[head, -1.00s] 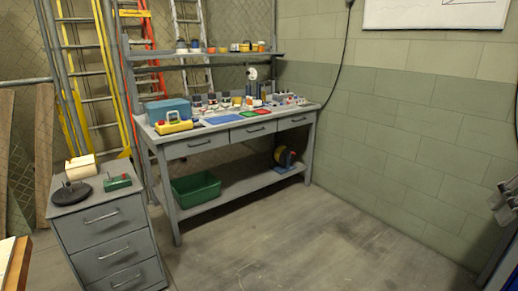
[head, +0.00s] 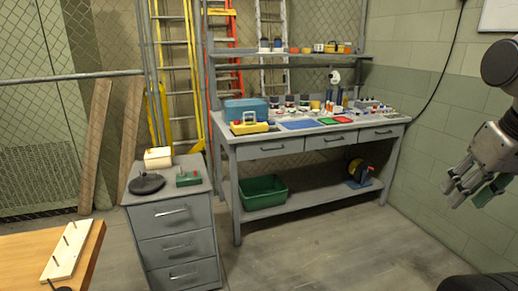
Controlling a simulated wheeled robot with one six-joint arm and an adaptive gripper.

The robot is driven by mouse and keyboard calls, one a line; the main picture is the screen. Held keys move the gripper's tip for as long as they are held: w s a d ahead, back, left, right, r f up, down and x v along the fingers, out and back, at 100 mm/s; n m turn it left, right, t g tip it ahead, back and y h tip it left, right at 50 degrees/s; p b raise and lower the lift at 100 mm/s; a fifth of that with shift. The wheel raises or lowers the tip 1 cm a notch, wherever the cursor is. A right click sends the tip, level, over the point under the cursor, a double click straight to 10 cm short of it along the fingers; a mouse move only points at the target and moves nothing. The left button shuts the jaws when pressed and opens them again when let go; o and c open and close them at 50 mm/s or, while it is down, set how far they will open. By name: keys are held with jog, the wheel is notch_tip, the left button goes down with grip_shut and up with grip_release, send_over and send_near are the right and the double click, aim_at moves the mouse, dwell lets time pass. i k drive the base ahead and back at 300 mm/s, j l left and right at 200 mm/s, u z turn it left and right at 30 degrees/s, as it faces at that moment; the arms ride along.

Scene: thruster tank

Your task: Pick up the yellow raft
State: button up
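A yellow block-like thing with a pale raised handle and a dark strip (head: 249,127), likely the yellow raft, lies on the top of the grey workbench (head: 228,140) near its left front corner. It is just in front of a blue box. My gripper (head: 468,196) is at the right of the head view, well away from the bench's yellow thing and close to the camera. Its fingers point down and left and look apart, with nothing clearly held between them. A dark green patch at one finger is hard to make out.
A blue box (head: 246,108), a blue mat (head: 299,125) and several small items crowd the bench. A grey drawer cabinet (head: 172,240) stands left of it, a wooden table (head: 90,262) at lower left. A green bin (head: 263,191) sits on the lower shelf. Floor before the bench is clear.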

aim_at(248, 125)
jog(key=i+j+z, duration=0.15)
jog(key=i, duration=1)
jog(key=i+u, duration=0.2)
jog(key=i, duration=0.35)
jog(key=i+u, duration=0.25)
jog(key=i, duration=0.3)
jog(key=i+l+u, duration=0.2)
jog(key=i, duration=0.3)
jog(key=i+l+u, duration=0.2)
jog(key=i, duration=0.35)
jog(key=j, duration=0.1)
